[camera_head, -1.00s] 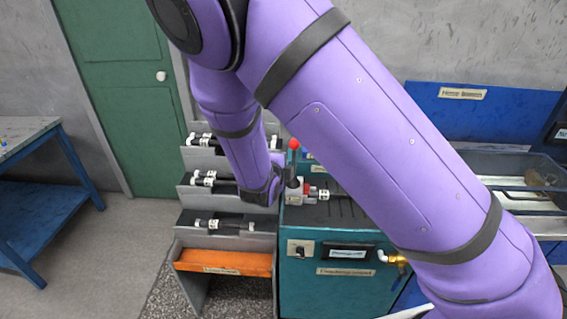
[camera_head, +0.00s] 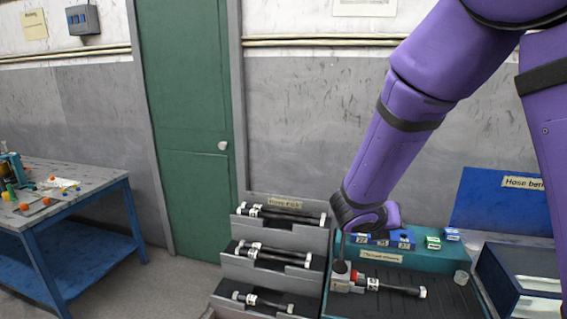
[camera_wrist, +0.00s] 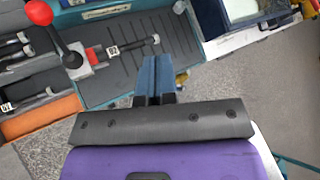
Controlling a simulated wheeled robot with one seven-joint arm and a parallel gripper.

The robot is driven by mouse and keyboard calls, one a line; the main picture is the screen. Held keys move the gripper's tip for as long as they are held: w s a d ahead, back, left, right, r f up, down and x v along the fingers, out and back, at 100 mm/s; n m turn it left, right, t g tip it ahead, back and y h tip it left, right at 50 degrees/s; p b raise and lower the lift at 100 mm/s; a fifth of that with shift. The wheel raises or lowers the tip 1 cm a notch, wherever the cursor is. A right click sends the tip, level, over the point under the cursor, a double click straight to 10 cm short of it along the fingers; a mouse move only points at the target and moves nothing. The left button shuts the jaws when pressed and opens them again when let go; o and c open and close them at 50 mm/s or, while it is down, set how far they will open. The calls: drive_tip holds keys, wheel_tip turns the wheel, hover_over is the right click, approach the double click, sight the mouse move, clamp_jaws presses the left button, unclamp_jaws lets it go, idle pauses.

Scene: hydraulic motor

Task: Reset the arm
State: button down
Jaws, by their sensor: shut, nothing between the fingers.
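My arm reaches down from the upper right in the head view. Its wrist (camera_head: 368,215) is above the back left of the teal bench (camera_head: 450,258), and my fingers are hidden there. In the wrist view my gripper (camera_wrist: 152,75) has its two blue fingers together, with nothing between them. They are over the dark ribbed top of the bench, apart from the red-knobbed lever (camera_wrist: 60,33) at upper left. A black hose with a white end (camera_wrist: 113,50) sits in the clamp at the lever's base; this hose (camera_head: 393,287) also shows in the head view.
A grey stepped hose rack (camera_head: 262,268) stands left of the bench. Blue and green small boxes (camera_head: 402,240) line the bench's back edge. A blue bin (camera_head: 520,270) is at right. A blue table (camera_head: 75,215) stands far left, with open floor before the green door (camera_head: 190,130).

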drive_tip(key=s+d+r+m+g+y, duration=0.2)
drive_tip(key=s+d+r+m, duration=0.3)
drive_tip(key=m, duration=0.3)
drive_tip(key=s+d+r+m+g+y, duration=0.25)
drive_tip(key=s+r+m, duration=0.25)
drive_tip(key=s+m, duration=0.3)
drive_tip(key=s+a+r+m+t+y, duration=0.1)
drive_tip(key=s+r+m+y, duration=0.1)
drive_tip(key=s+m, duration=0.5)
drive_tip(key=s+a+r+m+t+y, duration=0.1)
drive_tip(key=s+r+m+t+y, duration=0.1)
drive_tip(key=s+r+m, duration=0.3)
drive_tip(key=s+m, duration=0.2)
drive_tip(key=m, duration=0.2)
drive_tip(key=shift+s+a+r+y, duration=0.15)
drive_tip(key=shift+a+r+y, duration=0.1)
drive_tip(key=shift+y, duration=0.1)
